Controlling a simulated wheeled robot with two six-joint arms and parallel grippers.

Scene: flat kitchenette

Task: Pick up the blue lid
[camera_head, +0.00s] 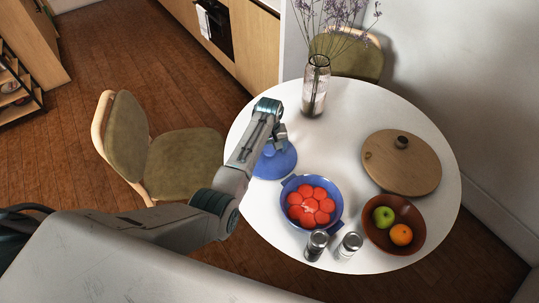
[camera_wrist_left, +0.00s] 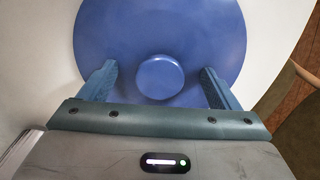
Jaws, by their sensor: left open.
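The blue lid (camera_head: 277,164) lies on the white round table, left of the blue pot (camera_head: 292,217) that holds several red round pieces. My left gripper (camera_head: 279,138) is above the lid and hides part of it. In the left wrist view the lid (camera_wrist_left: 215,40) fills the upper middle, with its round knob (camera_wrist_left: 160,77) between the two fingers of my left gripper (camera_wrist_left: 160,85). The fingers are spread on either side of the knob and a gap shows on both sides. My right gripper is not in view.
The white table (camera_head: 342,112) also carries a glass vase (camera_head: 315,88) with dried flowers, a round wooden board (camera_head: 390,170), a brown fruit bowl (camera_head: 404,248) and two shakers (camera_head: 349,246). A chair (camera_head: 185,160) stands at the left.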

